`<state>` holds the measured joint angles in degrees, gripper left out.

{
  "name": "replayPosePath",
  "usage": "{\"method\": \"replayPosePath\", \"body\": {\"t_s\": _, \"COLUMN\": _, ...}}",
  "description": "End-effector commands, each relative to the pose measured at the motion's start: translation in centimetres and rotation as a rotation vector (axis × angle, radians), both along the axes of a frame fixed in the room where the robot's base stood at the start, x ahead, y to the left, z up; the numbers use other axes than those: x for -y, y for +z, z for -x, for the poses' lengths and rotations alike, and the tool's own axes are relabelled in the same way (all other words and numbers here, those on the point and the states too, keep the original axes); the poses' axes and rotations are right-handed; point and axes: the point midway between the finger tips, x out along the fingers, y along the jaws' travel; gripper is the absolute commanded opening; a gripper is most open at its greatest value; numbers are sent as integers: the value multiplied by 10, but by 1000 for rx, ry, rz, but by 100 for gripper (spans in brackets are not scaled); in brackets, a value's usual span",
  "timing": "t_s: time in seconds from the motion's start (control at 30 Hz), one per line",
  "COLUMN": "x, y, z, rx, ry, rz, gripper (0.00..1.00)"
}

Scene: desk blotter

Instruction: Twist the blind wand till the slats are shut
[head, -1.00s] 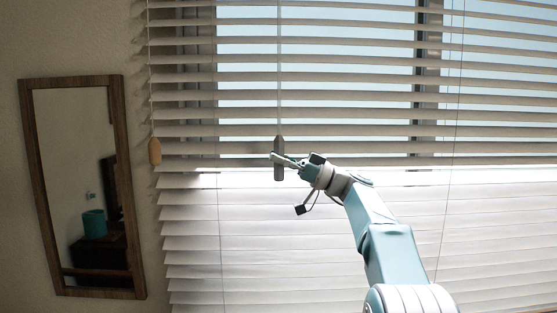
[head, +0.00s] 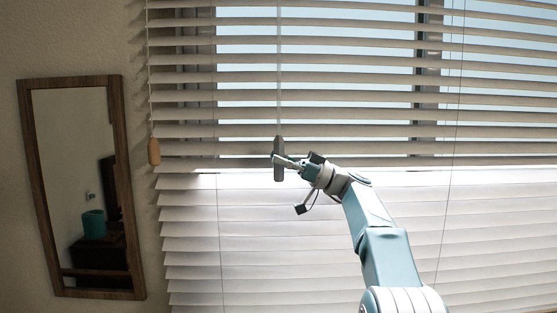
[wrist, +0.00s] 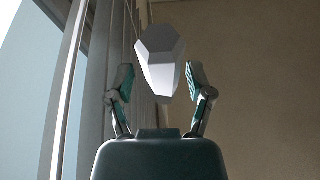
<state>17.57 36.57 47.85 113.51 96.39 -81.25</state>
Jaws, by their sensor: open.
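The blind wand (head: 279,80) hangs in front of the slats in the head view, with a wider grey handle (head: 279,146) at its lower end. My gripper (head: 278,160) is at that handle, reaching in from the right. In the wrist view my gripper (wrist: 161,95) has its two fingers apart, with the pale faceted handle end (wrist: 160,62) between and beyond them. A gap shows on each side, so the fingers look clear of it. The slats (head: 340,110) of the blind are tilted open, with sky and window frame showing between the upper ones.
A wooden cord pull (head: 154,151) hangs at the blind's left edge. A wood-framed mirror (head: 80,185) is on the wall at the left. Thin cords (head: 450,190) run down the right part of the blind. The wall between mirror and blind is bare.

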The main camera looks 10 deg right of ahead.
Motion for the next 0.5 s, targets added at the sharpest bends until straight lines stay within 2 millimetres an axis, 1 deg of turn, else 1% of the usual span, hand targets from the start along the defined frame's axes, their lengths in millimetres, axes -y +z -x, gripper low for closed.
{"method": "replayPosePath", "body": {"t_s": 0.07, "x": 2, "y": -1, "z": 0, "rx": 0, "ry": 0, "rz": 0, "gripper": 68}}
{"method": "replayPosePath", "body": {"t_s": 0.17, "x": 10, "y": -4, "z": 1, "rx": -1, "ry": -3, "rz": 0, "gripper": 68}}
{"method": "replayPosePath", "body": {"t_s": 0.27, "x": 26, "y": -11, "z": 3, "rx": -2, "ry": -4, "rz": 0, "gripper": 68}}
{"method": "replayPosePath", "body": {"t_s": 0.5, "x": 73, "y": -32, "z": 9, "rx": -2, "ry": -3, "rz": -1, "gripper": 68}}
